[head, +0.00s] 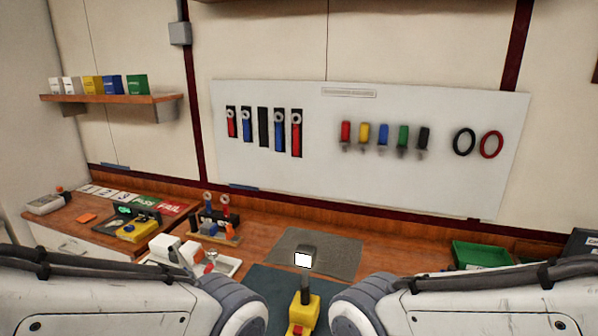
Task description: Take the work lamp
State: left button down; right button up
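The work lamp (305,299) appears to be the yellow-based item at the bottom centre. It has a red part low on its front, a dark upright stem and a dark head with a bright white face. It stands upright on a dark mat (262,284), and its lower end is close to the bottom picture edge. My two arms come in from the lower left and lower right, on either side of the lamp. Neither gripper shows in the head view, so what they hold cannot be seen.
A grey mat (338,244) lies behind the lamp. A white tray (228,268) with small items and a tool stand (222,236) are to the left. A green bin (480,254) stands at right. A white board (320,195) with hanging tools is on the wall.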

aim_at(304, 310)
jog(key=z, duration=3.05)
jog(key=k, duration=1.85)
jog(key=u, duration=1.8)
jog(key=i, duration=0.5)
jog(key=u, duration=0.05)
